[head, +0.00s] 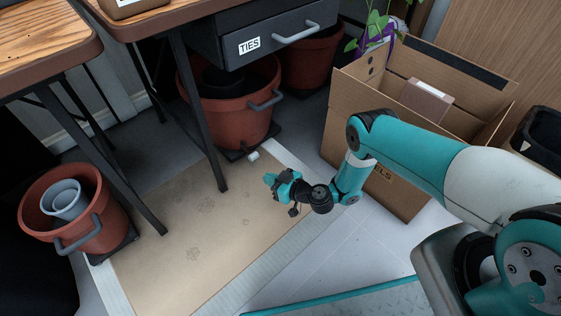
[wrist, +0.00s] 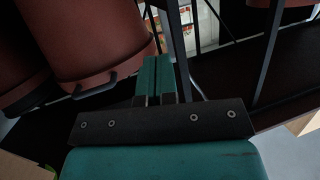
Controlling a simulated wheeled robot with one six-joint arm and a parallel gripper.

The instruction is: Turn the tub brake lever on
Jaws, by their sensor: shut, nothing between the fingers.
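The terracotta tub (head: 232,112) with a grey handle stands on a dark base under the desk, with a dark pot inside it. A small white piece (head: 253,155) sticks out at the front of its base; it may be the brake lever, but its setting is too small to tell. My gripper (head: 270,179) is low over the floor, in front of this white piece and apart from it. In the wrist view my teal fingers (wrist: 157,78) are together and empty. A terracotta tub (wrist: 90,40) with a dark handle is at upper left there; I see no lever clearly.
Another terracotta tub (head: 88,225) with grey pots stands at left, and one (head: 312,60) stands behind. Desk legs (head: 200,120) and a drawer labelled TIES (head: 275,35) crowd the tub. An open cardboard box (head: 350,120) is at right. A brown sheet (head: 190,240) covers clear floor.

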